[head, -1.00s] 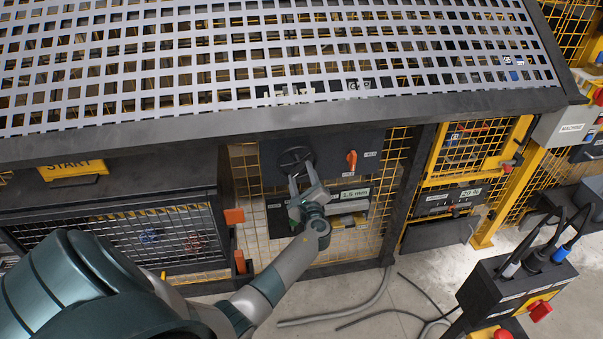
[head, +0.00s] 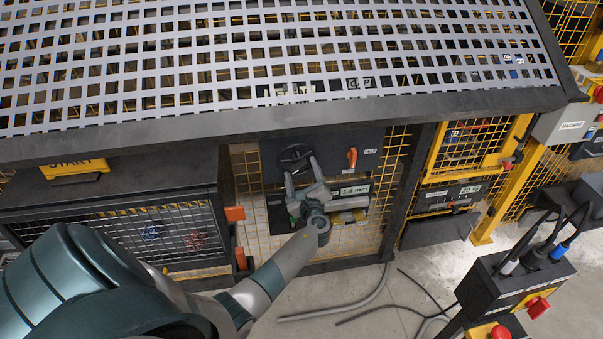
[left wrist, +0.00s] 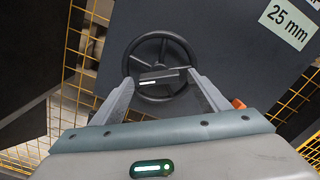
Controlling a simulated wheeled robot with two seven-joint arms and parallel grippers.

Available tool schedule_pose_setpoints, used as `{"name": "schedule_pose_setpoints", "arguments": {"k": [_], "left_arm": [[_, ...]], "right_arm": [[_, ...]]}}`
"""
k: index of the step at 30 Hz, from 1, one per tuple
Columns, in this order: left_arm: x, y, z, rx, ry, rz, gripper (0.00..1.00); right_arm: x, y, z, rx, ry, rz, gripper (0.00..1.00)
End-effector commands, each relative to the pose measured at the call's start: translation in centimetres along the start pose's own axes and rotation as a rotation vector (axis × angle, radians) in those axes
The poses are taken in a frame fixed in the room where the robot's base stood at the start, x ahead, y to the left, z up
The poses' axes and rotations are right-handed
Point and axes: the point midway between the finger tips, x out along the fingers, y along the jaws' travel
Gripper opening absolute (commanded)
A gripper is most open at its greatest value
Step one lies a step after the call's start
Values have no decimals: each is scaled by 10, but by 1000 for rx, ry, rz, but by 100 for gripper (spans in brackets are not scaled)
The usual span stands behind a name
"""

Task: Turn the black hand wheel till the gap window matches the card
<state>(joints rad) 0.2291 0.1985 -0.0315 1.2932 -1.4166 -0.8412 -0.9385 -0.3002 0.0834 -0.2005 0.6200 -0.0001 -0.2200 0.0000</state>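The black hand wheel (head: 296,157) is on a dark panel under the perforated guard. It also shows in the left wrist view (left wrist: 161,42), with a dark bar and white mark across its middle. My left gripper (head: 304,172) is at the wheel, its fingers open and spread. In the left wrist view, the fingers (left wrist: 166,84) lie either side of the wheel's lower part; contact cannot be told. A window (head: 354,190) below right of the wheel reads about 1.5 mm. A pale card (left wrist: 288,22) shows "25 mm"; its full text may be cut off. My right gripper is out of view.
An orange knob (head: 351,157) sits right of the wheel. The perforated guard (head: 240,60) overhangs the panel. Yellow mesh (head: 246,190) flanks it. A black box with plugs and red switches (head: 515,290) stands at lower right. Cables lie on the floor.

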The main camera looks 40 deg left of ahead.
Motion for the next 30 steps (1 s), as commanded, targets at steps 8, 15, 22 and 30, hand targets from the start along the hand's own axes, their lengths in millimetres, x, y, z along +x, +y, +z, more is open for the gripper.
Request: {"name": "schedule_pose_setpoints", "arguments": {"k": [8,15,22,30], "left_arm": [[-2,1,-1,0,2,1,69],[-21,1,-3,-2,3,0,69],[-60,2,-4,-3,4,0,69],[-115,2,-4,-2,4,1,69]], "right_arm": [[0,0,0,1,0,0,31],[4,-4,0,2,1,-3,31],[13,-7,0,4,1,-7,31],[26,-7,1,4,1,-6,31]]}}
